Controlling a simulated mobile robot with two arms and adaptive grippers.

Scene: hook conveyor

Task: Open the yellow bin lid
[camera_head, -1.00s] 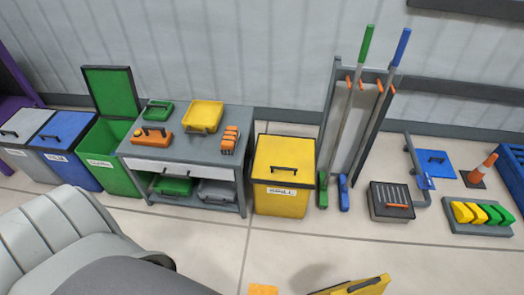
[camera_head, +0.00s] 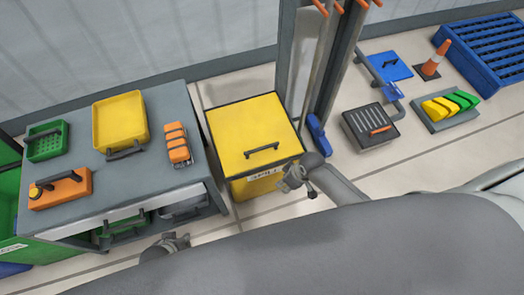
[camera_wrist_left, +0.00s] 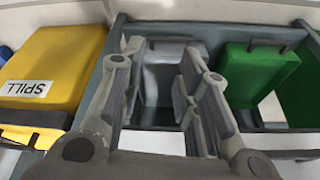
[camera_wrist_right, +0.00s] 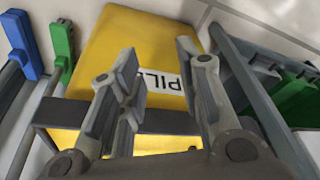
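The yellow bin (camera_head: 263,182) stands on the floor right of the workbench. Its yellow lid (camera_head: 240,115) lies shut, with a black handle (camera_head: 262,150) on top near the front edge. My right gripper (camera_head: 296,178) is at the bin's front right, near the label. In the right wrist view my right gripper (camera_wrist_right: 152,85) is open and empty, facing the bin's label (camera_wrist_right: 163,80); contact cannot be told. My left gripper (camera_head: 170,243) is low in front of the workbench. In the left wrist view my left gripper (camera_wrist_left: 160,75) is open and empty, with the yellow bin (camera_wrist_left: 55,65) at the left.
The grey workbench (camera_head: 75,120) bears a yellow tray (camera_head: 120,120), a green basket (camera_head: 46,140) and an orange box (camera_head: 60,188). A rack post (camera_head: 287,60) stands behind the bin's right side. A grey case (camera_head: 372,127) and a traffic cone (camera_head: 437,60) are further right.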

